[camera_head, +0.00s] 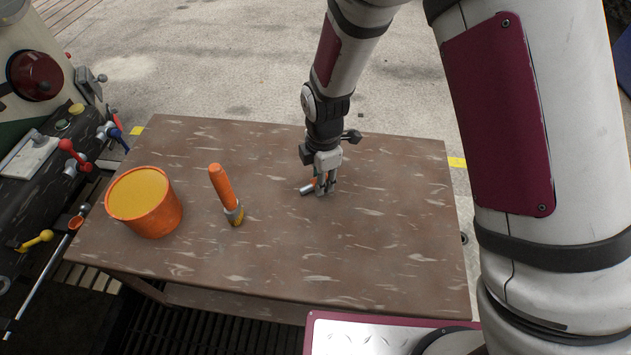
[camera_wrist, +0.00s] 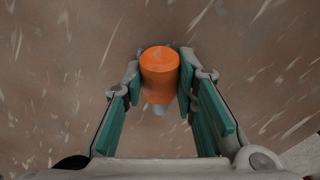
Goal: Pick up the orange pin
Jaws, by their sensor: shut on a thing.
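The orange pin shows in the wrist view (camera_wrist: 160,72) as an orange cylinder with a small grey part below it, between the two finger pads. In the head view it is mostly hidden by the fingers; its silver end (camera_head: 307,189) and a bit of orange show at their left. My gripper (camera_head: 325,186) points down at the right-hand part of the brown table (camera_head: 400,230), and is shut on the pin; in the wrist view its fingers (camera_wrist: 160,80) press on both sides. I cannot tell whether the pin still touches the table.
An orange tub with a yellow top (camera_head: 146,203) stands at the table's left. An orange-handled piece with a yellow-grey end (camera_head: 226,194) is right of it. A control panel with levers (camera_head: 50,150) borders the left. The table's right side is clear.

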